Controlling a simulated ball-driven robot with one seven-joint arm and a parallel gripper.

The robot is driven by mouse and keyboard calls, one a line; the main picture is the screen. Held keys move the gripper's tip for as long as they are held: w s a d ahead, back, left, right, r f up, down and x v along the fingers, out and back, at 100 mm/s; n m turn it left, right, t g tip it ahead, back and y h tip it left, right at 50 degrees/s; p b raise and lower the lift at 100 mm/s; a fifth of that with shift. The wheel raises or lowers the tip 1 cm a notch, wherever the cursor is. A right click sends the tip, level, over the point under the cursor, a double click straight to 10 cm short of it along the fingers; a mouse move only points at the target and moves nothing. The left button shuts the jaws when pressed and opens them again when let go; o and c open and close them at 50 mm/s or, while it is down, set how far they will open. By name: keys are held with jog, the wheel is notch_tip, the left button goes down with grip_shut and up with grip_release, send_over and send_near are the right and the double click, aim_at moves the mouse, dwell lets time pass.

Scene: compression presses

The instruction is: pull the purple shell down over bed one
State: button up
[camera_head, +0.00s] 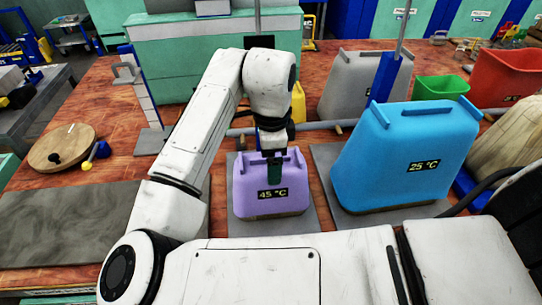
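The purple shell (248,188) stands in the middle of the view, with a dark "45 °C" label on its front. It sits over a grey plate (300,222), and a thin brown strip shows under its front edge. I cannot tell from markings which bed is bed one. My gripper (274,176) points down at the top front of the purple shell, and its dark fingers overlap the shell in the picture. I cannot tell whether they touch it or whether they are open or shut. My arm hides little of the shell.
A large blue shell (385,165) labelled "25 °C" stands close on the right on its own grey plate. A grey shell (350,90), a green bin (440,89) and a red bin (505,80) are behind. A grey slab (70,225) and round wooden board (62,147) lie left.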

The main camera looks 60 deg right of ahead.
jog(key=shift+f, duration=0.15)
jog(key=o, duration=1.3)
notch_tip(320, 180, up, 11)
jog(key=shift+f, duration=0.1)
